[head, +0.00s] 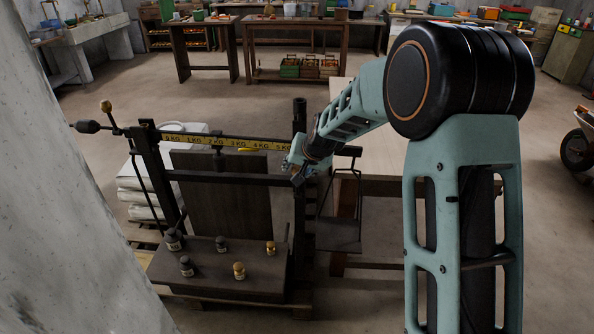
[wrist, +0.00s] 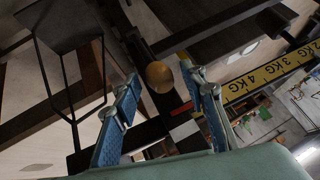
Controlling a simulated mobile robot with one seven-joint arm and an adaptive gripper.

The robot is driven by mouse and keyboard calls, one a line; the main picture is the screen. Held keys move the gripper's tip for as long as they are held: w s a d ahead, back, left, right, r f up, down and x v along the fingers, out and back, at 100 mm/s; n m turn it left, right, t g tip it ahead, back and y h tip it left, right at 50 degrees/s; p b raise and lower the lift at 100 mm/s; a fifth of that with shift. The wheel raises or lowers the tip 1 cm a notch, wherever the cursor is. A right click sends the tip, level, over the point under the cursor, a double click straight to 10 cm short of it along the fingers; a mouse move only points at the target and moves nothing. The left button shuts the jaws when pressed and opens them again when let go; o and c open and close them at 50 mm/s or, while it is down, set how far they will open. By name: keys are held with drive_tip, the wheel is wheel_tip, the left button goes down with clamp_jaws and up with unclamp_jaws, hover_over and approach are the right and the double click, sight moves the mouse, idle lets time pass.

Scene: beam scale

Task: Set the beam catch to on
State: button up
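The beam scale has a dark frame with a yellow beam (head: 225,142) marked in KG; the beam also shows in the wrist view (wrist: 270,76). My gripper (head: 294,166) is at the right end of the beam, by the right-hand post (head: 299,118). In the wrist view my gripper (wrist: 164,88) is open, with its two blue fingers apart. A round brass knob (wrist: 159,77) shows between the fingertips; it looks like part of the beam catch. I cannot tell whether a finger touches it. A red and white marking (wrist: 185,128) is on the dark bar near the knob.
A hanging weight pan (head: 339,234) is just right of my gripper. Several small dark and brass weights (head: 239,270) stand on the scale's platform (head: 215,277). A counterweight (head: 88,127) sticks out at the left end. Workbenches stand at the back, with open floor before them.

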drive_tip(key=v, duration=1)
drive_tip(key=shift+s, duration=0.15)
